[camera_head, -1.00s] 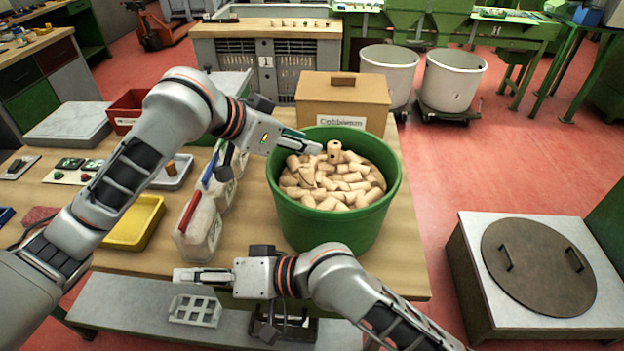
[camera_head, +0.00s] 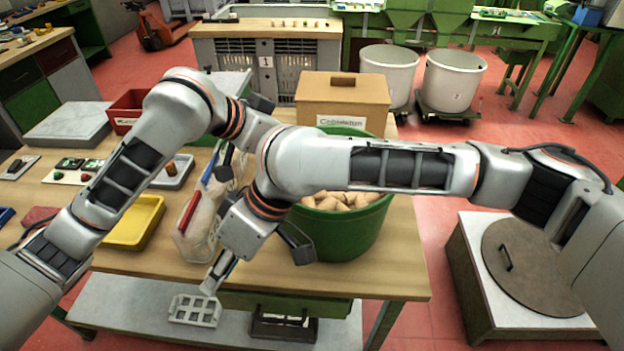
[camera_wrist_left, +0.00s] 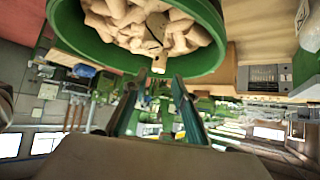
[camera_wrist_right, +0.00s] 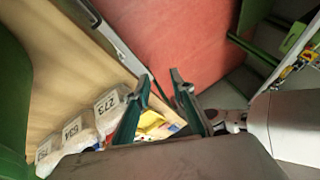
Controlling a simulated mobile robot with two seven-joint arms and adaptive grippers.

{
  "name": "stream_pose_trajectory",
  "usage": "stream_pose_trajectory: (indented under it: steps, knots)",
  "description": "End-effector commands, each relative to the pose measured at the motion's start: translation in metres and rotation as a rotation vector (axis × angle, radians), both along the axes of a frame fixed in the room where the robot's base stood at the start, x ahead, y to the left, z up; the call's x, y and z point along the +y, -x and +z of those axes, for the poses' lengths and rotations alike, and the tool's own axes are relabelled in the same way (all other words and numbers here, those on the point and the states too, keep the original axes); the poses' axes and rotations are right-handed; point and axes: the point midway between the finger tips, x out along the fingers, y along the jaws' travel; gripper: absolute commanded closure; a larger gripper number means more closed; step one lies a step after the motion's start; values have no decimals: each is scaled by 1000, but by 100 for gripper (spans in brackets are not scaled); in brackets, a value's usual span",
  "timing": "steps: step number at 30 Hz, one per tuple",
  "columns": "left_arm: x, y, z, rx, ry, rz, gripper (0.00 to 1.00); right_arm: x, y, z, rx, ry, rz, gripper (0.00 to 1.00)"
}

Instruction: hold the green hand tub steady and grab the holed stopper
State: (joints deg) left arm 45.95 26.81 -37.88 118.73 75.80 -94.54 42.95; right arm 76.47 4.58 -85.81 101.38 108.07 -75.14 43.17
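The green hand tub (camera_head: 340,235) stands on the bench, full of cork stoppers (camera_head: 343,200). My right arm crosses in front and hides much of it. In the left wrist view the tub rim (camera_wrist_left: 205,70) and pile lie just ahead of my left gripper (camera_wrist_left: 155,82), which is open. A pale stopper (camera_wrist_left: 158,63) shows ahead of its fingertips; I cannot tell whether it is the holed one. The head view hides the holed stopper and left fingertips. My right gripper (camera_head: 213,277) points down at the bench's front edge, left of the tub, open and empty.
A cardboard box (camera_head: 343,100) stands behind the tub. Numbered bags (camera_wrist_right: 75,130) and a yellow tray (camera_head: 135,222) lie to its left. A grey crate (camera_head: 195,311) sits on the lower shelf below my right gripper.

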Motion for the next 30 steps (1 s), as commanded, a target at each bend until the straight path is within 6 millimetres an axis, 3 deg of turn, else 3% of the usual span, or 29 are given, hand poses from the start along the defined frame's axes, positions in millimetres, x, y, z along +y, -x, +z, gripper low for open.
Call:
stream_pose_trajectory:
  steps: [8, 18, 24, 30]
  knots:
    - [0, 0, 0, 0, 0, 0, 72, -54, -40, 21, -121, 233, 33, 77]
    - [0, 0, 0, 0, 0, 0, 72, -119, -94, 74, -241, 473, 17, 77]
    - [0, 0, 0, 0, 0, 0, 72, -139, -116, 100, -286, 539, 36, 77]
    - [0, 0, 0, 0, 0, 0, 72, -144, -120, 97, -295, 555, 43, 77]
